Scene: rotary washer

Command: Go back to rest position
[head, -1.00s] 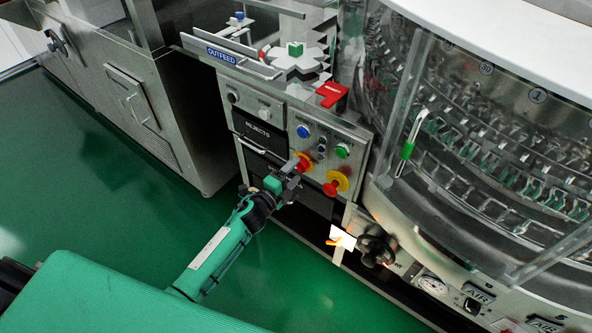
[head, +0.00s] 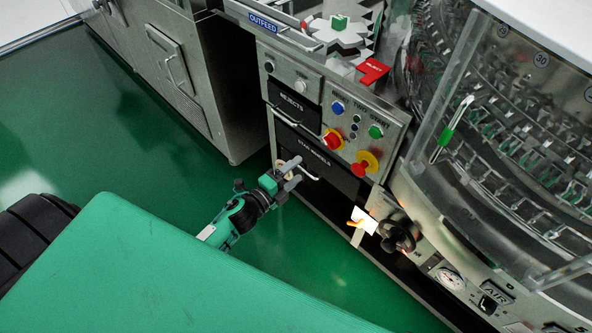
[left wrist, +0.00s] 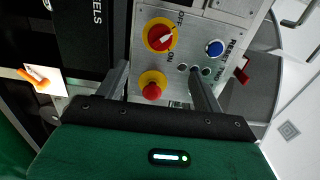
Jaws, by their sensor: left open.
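My left gripper (head: 291,175) is open and empty in the head view. It is over the green floor, in front of the machine's lower drawer marked STAR WHEELS (head: 317,157). In the left wrist view its two fingers (left wrist: 160,85) stand apart with nothing between them. Beyond them is the control panel, with a red rotary switch on a yellow plate (left wrist: 160,36) and a red push button (left wrist: 152,88). My right gripper is in neither view.
The washer's panel carries a blue button (head: 337,108) and a green button (head: 376,131). A black knob (head: 398,235) and a gauge (head: 451,278) sit lower right. A steel cabinet (head: 190,85) stands at the left. Green floor (head: 110,140) is clear beside it.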

